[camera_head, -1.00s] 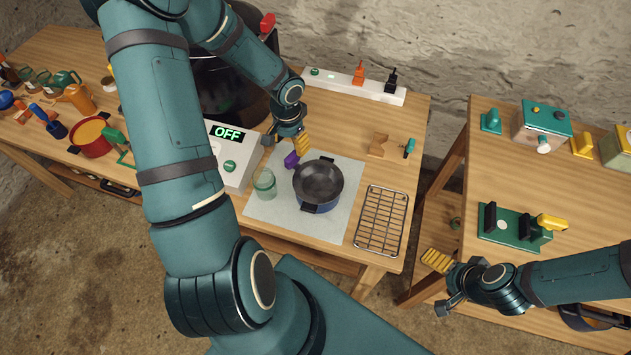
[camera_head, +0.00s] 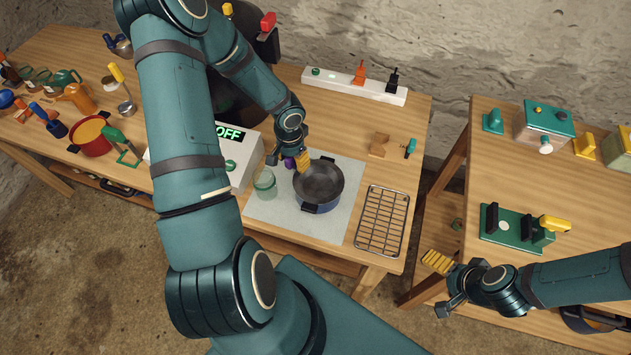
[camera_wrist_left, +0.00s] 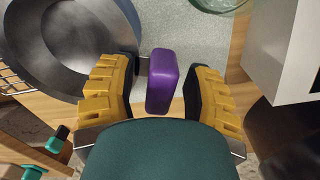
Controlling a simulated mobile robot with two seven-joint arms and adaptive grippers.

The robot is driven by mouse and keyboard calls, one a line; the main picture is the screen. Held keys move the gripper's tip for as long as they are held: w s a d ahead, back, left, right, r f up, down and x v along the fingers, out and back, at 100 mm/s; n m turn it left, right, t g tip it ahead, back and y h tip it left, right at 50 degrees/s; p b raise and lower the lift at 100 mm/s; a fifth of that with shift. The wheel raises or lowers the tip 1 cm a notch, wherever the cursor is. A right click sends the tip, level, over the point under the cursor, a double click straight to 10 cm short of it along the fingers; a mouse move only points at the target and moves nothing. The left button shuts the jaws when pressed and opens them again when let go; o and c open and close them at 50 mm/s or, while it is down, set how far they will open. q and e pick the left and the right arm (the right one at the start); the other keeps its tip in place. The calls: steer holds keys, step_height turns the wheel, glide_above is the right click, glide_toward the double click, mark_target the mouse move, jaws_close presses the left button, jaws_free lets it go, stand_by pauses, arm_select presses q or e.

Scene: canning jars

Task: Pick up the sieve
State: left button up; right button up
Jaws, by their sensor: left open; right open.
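A purple handle (camera_wrist_left: 161,82) lies between the two fingers of my left gripper (camera_wrist_left: 168,90) in the left wrist view, with visible gaps on both sides. A thin metal piece runs from it towards the pot, so it looks like the sieve's handle. In the head view the handle (camera_head: 290,162) is mostly hidden by my left gripper (camera_head: 287,161), which is open at the pot's far left side. The blue pot (camera_head: 318,187) has a dark round bowl in its mouth, apparently the sieve (camera_head: 318,180). My right gripper (camera_head: 443,285) is open and empty beside the right table.
A glass jar (camera_head: 265,185) stands left of the pot on a pale mat (camera_head: 340,221). A wire rack (camera_head: 382,220) lies to the right. A white box with an OFF display (camera_head: 231,133) is close to my left gripper. A power strip (camera_head: 350,86) lies at the back.

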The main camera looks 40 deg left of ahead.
arm_select(q)
jaws_close()
